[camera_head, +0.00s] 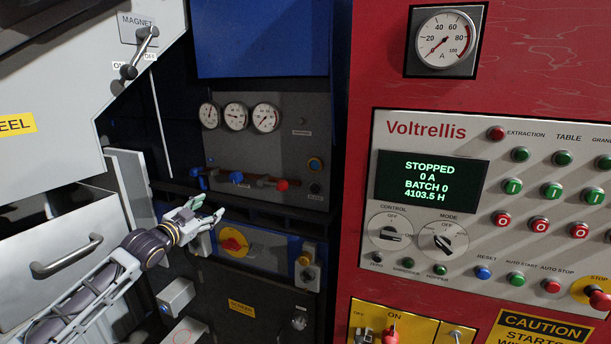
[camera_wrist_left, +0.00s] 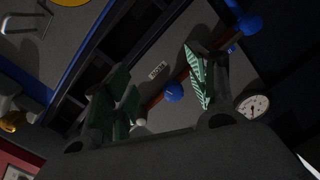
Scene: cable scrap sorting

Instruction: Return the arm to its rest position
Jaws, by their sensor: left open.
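My left gripper (camera_head: 207,217) is in the head view, at the end of my arm coming in from the lower left. It is open with nothing between its pale green fingers. It hangs in front of the dark machine, just left of a red rotary switch on a yellow plate (camera_head: 234,242). The left wrist view shows its two green-padded fingers (camera_wrist_left: 165,95) spread apart, with a blue valve knob (camera_wrist_left: 173,91) behind the gap. My right gripper is in neither view.
A grey drawer with a handle (camera_head: 66,254) is left of my arm. A magnet lever (camera_head: 140,52) is above. Blue and red valve knobs (camera_head: 236,177) line a pipe behind the gripper. The red Voltrellis panel (camera_head: 432,208) stands right; its display (camera_head: 431,180) reads STOPPED, 0 A.

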